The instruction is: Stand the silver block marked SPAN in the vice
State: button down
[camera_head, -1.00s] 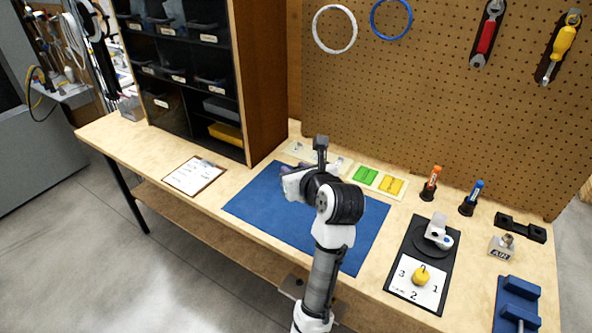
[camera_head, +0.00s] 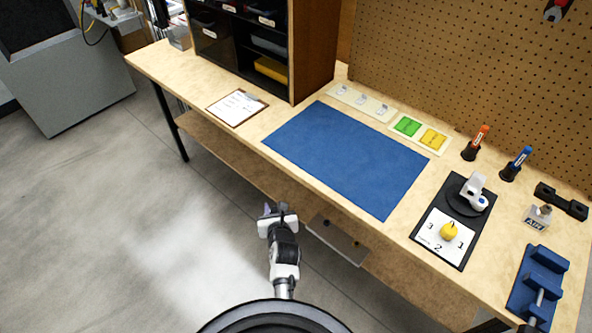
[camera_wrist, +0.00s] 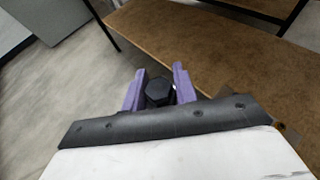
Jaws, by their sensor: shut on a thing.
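My gripper (camera_head: 275,210) hangs in front of the bench, over the floor and clear of the worktop. In the wrist view, its purple fingers (camera_wrist: 159,80) are shut on a dark part with a black hexagonal top (camera_wrist: 158,92). The rest of the held part is hidden, and no SPAN mark shows. The blue vice (camera_head: 540,280) stands at the bench's right front, far from my gripper. A silver block marked AIR (camera_head: 537,217) stands on the bench behind the vice. I cannot make out a block marked SPAN.
A blue mat (camera_head: 347,155) lies bare on the bench (camera_head: 410,215). A black board (camera_head: 469,189) with a numbered card and yellow knob (camera_head: 448,231) lies left of the vice. Orange (camera_head: 478,142) and blue (camera_head: 517,162) markers stand behind. A lower shelf (camera_head: 225,148) juts below the worktop.

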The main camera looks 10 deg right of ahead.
jog(key=a+f, duration=0.4)
jog(key=f, duration=0.5)
jog(key=shift+w, duration=0.2)
jog(key=shift+d, duration=0.1)
